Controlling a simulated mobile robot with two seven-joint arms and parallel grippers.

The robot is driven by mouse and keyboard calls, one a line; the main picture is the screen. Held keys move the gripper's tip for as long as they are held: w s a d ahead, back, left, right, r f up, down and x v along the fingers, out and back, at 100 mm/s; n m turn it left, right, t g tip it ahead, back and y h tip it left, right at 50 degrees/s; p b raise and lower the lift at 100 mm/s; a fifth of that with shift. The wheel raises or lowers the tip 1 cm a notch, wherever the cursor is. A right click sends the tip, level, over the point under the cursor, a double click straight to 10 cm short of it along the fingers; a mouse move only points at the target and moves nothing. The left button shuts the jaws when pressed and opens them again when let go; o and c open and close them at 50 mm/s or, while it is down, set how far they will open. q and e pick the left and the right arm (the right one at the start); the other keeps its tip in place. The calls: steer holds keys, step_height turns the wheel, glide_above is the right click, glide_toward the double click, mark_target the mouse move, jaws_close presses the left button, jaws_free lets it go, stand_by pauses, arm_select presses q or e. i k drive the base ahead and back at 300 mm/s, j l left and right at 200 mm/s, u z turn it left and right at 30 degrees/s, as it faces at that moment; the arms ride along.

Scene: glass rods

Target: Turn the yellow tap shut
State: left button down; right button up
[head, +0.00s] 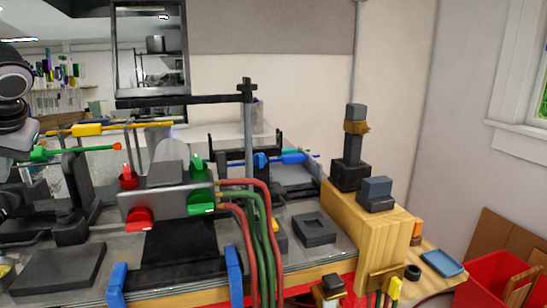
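A small upright yellow handle (395,287), which looks like the yellow tap, stands by a brass-coloured plate (377,279) low on the front of the wooden block (372,228), at the lower right. It is small, and its exact turn is hard to read. Green parts stand beside it. My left arm comes in at the left edge, dark and white; its fingertips are not clear, so I cannot tell whether that gripper is open or shut. It is far from the yellow handle. I see no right gripper.
A grey burner unit (167,203) with red and green knobs stands mid-bench. Red and green hoses (262,225) hang from it over the bench front. A yellow holder (88,129) bears a rod at left. A dark post (353,150) tops the block. A blue tray (442,263) lies right.

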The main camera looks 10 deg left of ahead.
mark_target(391, 283)
steer(key=k, duration=0.85)
